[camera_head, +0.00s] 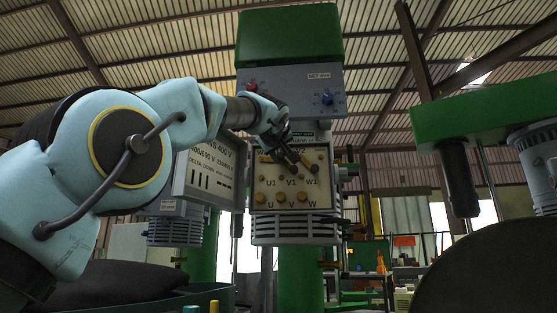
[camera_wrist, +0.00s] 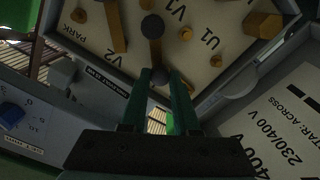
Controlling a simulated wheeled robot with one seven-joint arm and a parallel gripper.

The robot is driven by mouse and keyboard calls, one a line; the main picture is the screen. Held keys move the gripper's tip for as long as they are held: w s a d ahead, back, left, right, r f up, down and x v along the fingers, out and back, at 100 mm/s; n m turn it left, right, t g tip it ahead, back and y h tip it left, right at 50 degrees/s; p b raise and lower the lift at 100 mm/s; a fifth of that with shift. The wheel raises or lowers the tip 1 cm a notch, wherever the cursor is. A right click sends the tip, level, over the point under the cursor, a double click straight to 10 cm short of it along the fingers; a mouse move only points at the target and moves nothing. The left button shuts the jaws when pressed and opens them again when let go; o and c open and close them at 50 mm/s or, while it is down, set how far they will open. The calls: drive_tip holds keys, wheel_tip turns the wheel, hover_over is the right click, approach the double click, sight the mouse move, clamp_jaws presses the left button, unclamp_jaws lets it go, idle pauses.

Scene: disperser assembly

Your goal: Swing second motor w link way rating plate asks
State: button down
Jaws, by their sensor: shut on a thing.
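The terminal board (camera_head: 270,188) is a pale panel with brass posts and stamped letters, facing me in the head view. Its pale face (camera_wrist: 205,75) shows upside down in the wrist view, with U1, V1, V2 and PARK readable. My gripper (camera_wrist: 165,80) is shut on the near dark round end of a link (camera_wrist: 155,50); the link's far round end lies over the board. In the head view my gripper (camera_head: 290,150) covers part of the upper posts. A brass link (camera_wrist: 115,27) lies beside it. The rating plate (camera_head: 208,170) stands left of the board, partly hidden by my arm.
A grey control box (camera_head: 300,92) with red and blue knobs sits above the board; its blue knob (camera_wrist: 10,115) shows in the wrist view. The rating plate (camera_wrist: 275,125) rises close beside my gripper. Another green machine (camera_head: 480,115) stands at right.

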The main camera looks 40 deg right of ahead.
drive_tip(key=shift+r+n, duration=0.25)
drive_tip(key=shift+n, duration=0.25)
drive_tip(key=shift+r, duration=0.1)
drive_tip(key=c, duration=0.6)
unclamp_jaws()
drive_tip(key=shift+c, duration=0.2)
drive_tip(key=shift+s+a+b, duration=0.35)
drive_tip(key=shift+b, duration=0.05)
drive_tip(key=b+v, duration=0.3)
drive_tip(key=v, duration=0.7)
drive_tip(key=shift+b, duration=0.35)
